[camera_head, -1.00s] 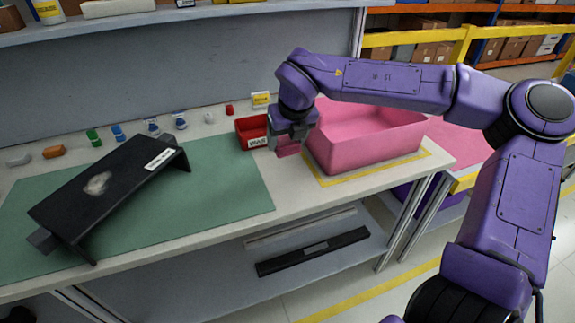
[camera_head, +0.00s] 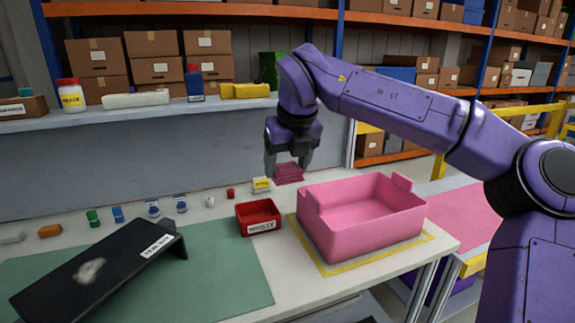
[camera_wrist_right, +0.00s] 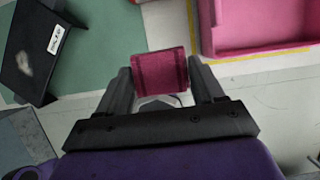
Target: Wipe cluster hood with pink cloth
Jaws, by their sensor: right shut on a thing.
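The cluster hood (camera_head: 95,275) is a black, sloped panel with a white label and a pale smudge (camera_head: 90,270) on its top. It lies on the green mat (camera_head: 225,265) at the left. The pink cloth (camera_head: 288,173) is held in my right gripper (camera_head: 290,165), raised above the back of the bench. The wrist view shows the folded cloth (camera_wrist_right: 160,70) between the two fingers (camera_wrist_right: 160,85). The hood (camera_wrist_right: 32,50) is at that view's upper left, apart from the cloth. My left gripper is not in view.
A red bin (camera_head: 258,218) and a large pink bin (camera_head: 362,215) stand to the right of the mat. Small coloured items, including a green one (camera_head: 93,218), line the back of the bench. A shelf (camera_head: 150,108) with bottles runs above.

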